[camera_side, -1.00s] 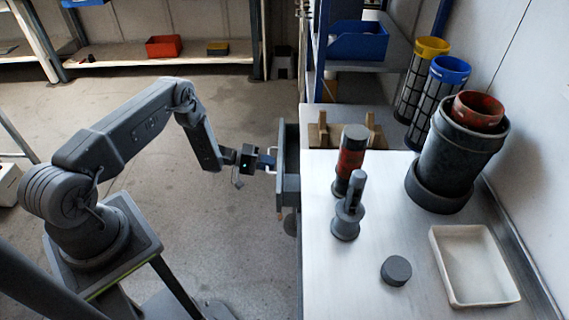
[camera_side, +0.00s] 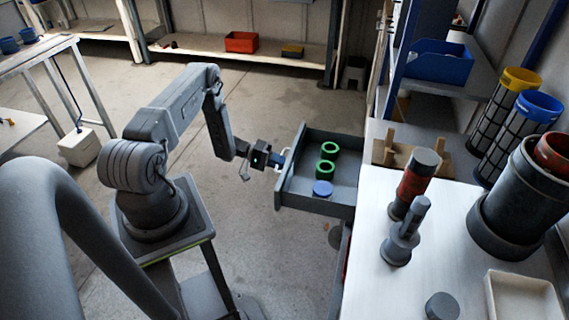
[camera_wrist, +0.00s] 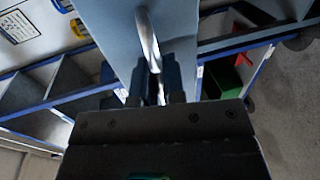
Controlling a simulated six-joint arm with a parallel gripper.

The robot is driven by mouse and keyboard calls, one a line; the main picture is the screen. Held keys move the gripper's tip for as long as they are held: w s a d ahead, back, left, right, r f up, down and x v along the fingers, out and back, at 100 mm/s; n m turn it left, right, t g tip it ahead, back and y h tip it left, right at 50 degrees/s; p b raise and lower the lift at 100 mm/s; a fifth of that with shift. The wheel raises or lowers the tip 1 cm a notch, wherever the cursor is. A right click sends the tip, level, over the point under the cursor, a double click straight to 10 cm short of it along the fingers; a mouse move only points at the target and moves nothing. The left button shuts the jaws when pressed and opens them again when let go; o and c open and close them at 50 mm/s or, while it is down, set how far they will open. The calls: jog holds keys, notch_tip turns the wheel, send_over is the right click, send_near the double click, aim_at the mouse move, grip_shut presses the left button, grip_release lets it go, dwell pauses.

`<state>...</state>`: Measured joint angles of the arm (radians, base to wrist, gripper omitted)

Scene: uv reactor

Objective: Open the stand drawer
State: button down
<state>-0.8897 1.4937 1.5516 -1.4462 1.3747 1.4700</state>
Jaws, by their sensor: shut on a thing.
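The stand drawer (camera_side: 300,200) is pulled well out to the left of the work table in the side view. Two green rings (camera_side: 327,158) and a blue round piece (camera_side: 322,188) lie inside it. My gripper (camera_side: 280,160) is at the drawer's front, shut on the drawer handle. In the wrist view the metal handle (camera_wrist: 147,40) runs down between my gripper's fingers (camera_wrist: 155,88), against the grey drawer front (camera_wrist: 108,25).
The white-topped table (camera_side: 375,265) carries a red-banded cylinder (camera_side: 413,183), a grey stepped part (camera_side: 402,240), a dark puck (camera_side: 441,306) and a white tray (camera_side: 520,300). A dark bucket (camera_side: 510,200) stands at the right. Open floor lies left of the drawer.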

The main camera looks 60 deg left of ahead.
jog(key=c, duration=1.2)
grip_release()
jog(key=shift+c, duration=0.2)
jog(key=v, duration=0.7)
jog(key=shift+s+a, duration=0.2)
jog(key=shift+a, duration=0.05)
